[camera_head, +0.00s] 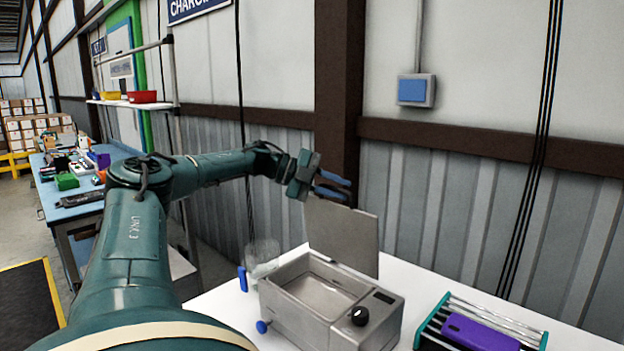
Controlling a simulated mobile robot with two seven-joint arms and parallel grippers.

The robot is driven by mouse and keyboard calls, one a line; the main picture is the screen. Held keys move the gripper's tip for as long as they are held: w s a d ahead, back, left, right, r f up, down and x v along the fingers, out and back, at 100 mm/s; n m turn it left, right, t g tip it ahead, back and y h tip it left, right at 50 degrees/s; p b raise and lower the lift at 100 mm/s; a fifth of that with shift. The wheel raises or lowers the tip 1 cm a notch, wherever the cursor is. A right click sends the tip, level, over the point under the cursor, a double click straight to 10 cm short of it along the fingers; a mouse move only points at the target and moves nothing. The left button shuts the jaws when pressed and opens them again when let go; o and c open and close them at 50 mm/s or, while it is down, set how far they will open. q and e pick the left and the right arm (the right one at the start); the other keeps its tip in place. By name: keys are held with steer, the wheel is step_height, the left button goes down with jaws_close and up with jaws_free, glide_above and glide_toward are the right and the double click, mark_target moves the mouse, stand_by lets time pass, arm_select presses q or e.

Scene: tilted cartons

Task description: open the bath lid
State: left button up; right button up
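The bath (318,300) is a grey metal box with a black knob on its front, standing on the white table. Its lid (343,236) is raised, standing steeply up from the back edge, and the inside of the bath shows. My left gripper (338,186) is just above the lid's upper left edge. Its two blue fingers are apart with nothing seen between them. Whether a finger touches the lid I cannot tell. My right gripper is not in view.
A clear beaker (262,256) and a blue-handled item (242,279) are left of the bath. A rack with a purple object (480,333) is at the right. White table (425,285) shows bare between bath and rack. The wall is close behind.

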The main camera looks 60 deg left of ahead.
arm_select(q)
steer(key=b+v, duration=0.1)
steer(key=v, duration=1.1)
steer(key=shift+s+a+b, duration=0.2)
steer(key=shift+s+b, duration=0.1)
steer(key=shift+b, duration=0.1)
